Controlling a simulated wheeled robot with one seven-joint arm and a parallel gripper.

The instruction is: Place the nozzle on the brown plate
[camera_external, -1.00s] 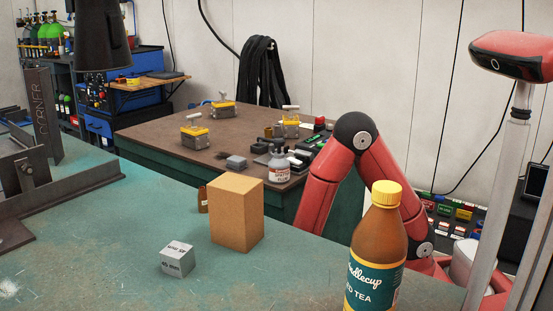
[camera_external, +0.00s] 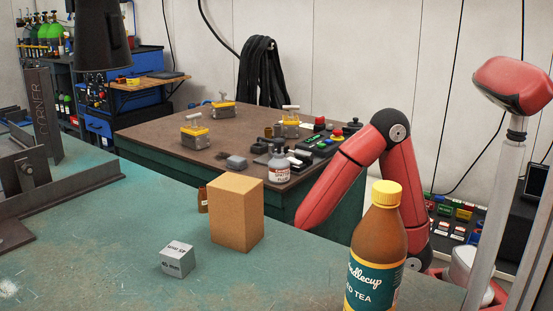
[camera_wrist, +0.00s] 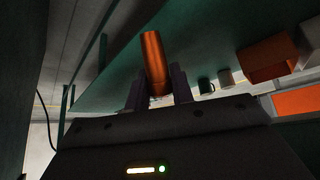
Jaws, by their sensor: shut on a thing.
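A copper-coloured cylinder, which I take as the nozzle (camera_wrist: 154,62), stands between the two dark fingers of my gripper (camera_wrist: 160,84) in the wrist view. The gripper is shut on it, and its far end sticks out past the fingertips. In the external view my forearm slopes down behind the green bench, so the gripper and the nozzle are hidden there. I cannot make out a separate brown plate in either view; the back table (camera_external: 160,133) has a brown top.
The green bench (camera_external: 110,235) carries a cardboard box (camera_external: 236,213), a grey cube (camera_external: 177,260), a small brown bottle (camera_external: 202,199) and a tea bottle (camera_external: 377,250). The bench's front left is clear.

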